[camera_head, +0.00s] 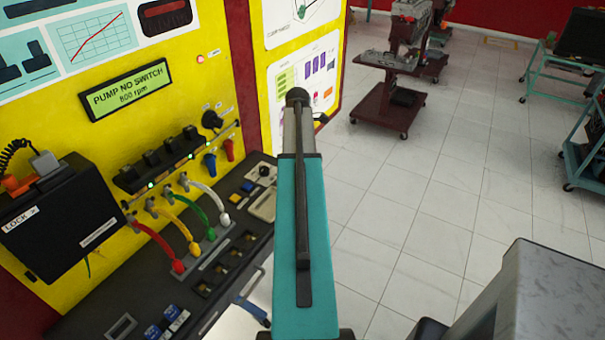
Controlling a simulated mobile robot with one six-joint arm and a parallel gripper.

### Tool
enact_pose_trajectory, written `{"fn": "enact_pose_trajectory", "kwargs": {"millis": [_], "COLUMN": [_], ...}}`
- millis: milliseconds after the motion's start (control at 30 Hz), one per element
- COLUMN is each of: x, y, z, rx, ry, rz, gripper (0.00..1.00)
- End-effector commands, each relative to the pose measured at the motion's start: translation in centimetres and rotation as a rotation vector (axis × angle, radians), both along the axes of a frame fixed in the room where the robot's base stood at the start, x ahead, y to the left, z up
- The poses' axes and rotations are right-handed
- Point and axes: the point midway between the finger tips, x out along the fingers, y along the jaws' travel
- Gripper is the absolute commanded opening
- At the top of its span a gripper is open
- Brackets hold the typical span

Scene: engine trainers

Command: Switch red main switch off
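The yellow trainer panel (215,85) stands at the left. A small red handle-like part (229,150) is on the panel's lower right, beside a similar blue part (210,162). It may be the red main switch, but it is too small to tell its position. A small red light (200,59) shows higher on the panel. My teal arm reaches up through the middle of the view, to the right of these parts and apart from them. My gripper cannot be made out.
A display (126,90) reads "PUMP NO SWITCH 800 rpm". Below it are coloured cables (172,220) and a black console (130,285). A black box (60,222) juts out at the left. A dark red stand (385,103) and teal carts (580,160) stand beyond open tiled floor (440,200).

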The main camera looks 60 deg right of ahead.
Motion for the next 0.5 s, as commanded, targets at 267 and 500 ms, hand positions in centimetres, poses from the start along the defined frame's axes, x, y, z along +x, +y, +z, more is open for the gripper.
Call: {"fn": "enact_pose_trajectory", "kwargs": {"millis": [267,500], "x": [-0.01,-0.02], "y": [0.0,0.0], "z": [-0.32,-0.57], "rx": [0.0,0.0], "ry": [0.0,0.0], "rz": [0.0,0.0], "gripper": [0.0,0.0]}}
